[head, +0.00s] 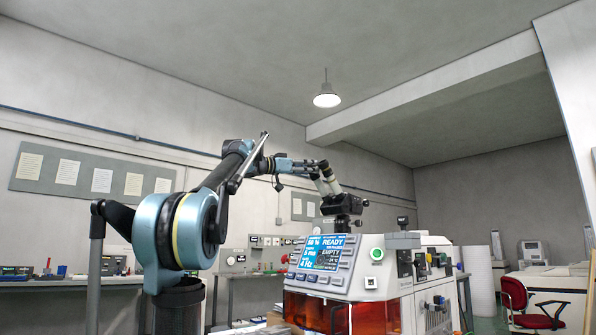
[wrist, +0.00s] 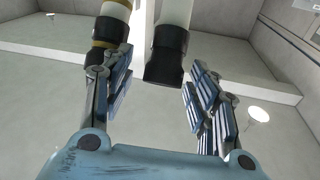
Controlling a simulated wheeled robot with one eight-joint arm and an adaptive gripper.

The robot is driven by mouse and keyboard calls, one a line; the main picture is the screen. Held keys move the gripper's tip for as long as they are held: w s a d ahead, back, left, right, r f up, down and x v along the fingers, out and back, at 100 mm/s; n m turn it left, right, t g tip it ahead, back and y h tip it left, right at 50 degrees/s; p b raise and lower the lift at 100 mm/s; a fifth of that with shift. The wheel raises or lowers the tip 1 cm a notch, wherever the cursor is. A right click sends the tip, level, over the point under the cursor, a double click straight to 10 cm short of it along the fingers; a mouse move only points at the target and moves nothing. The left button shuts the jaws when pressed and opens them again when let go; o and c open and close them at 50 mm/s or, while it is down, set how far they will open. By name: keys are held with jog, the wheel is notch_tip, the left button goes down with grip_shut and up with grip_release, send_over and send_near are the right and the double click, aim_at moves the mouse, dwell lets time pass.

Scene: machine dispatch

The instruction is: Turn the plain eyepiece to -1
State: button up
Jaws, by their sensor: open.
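The plain eyepiece (wrist: 165,55), a black cap on a white tube, hangs between my gripper's fingers in the wrist view. In the head view my gripper (head: 294,165) is at the eyepiece tubes (head: 327,175) of the black microscope (head: 343,204). No dial marks are readable.
The microscope stands on a white machine with a blue display (head: 322,253) and an orange window (head: 315,312). A bench with equipment (head: 262,243) is behind. A red chair (head: 520,302) is far right. Space above the gripper is clear.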

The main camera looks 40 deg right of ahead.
jog(key=w+a+f, duration=0.1)
jog(key=a, duration=0.7)
dwell(0.4)
dwell(0.5)
jog(key=s+a+f+n+t+y, duration=0.1)
jog(key=a+f+n+y, duration=0.35)
jog(key=f, duration=1.05)
jog(key=a+f+n+t+y, duration=0.15)
jog(key=a+f, duration=0.55)
jog(key=f, duration=0.8)
jog(key=s+a+f+n+t+y, duration=0.1)
jog(key=a+f+n+y, duration=0.4)
jog(key=f, duration=1)
jog(key=s+a+f+n+y, duration=0.2)
jog(key=a+f, duration=0.6)
jog(key=f, duration=0.4)
jog(key=s+a+f+n+y, duration=0.3)
jog(key=a+f, duration=0.5)
jog(key=f, duration=0.4)
jog(key=s+a+f+n+y, duration=0.3)
jog(key=s+a+f+n, duration=0.2)
jog(key=a+f, duration=0.3)
notch_tip(320, 180, down, 4)
jog(key=shift+s+f+t, duration=0.1)
jog(key=shift+s+t, duration=0.25)
jog(key=shift+s, duration=0.5)
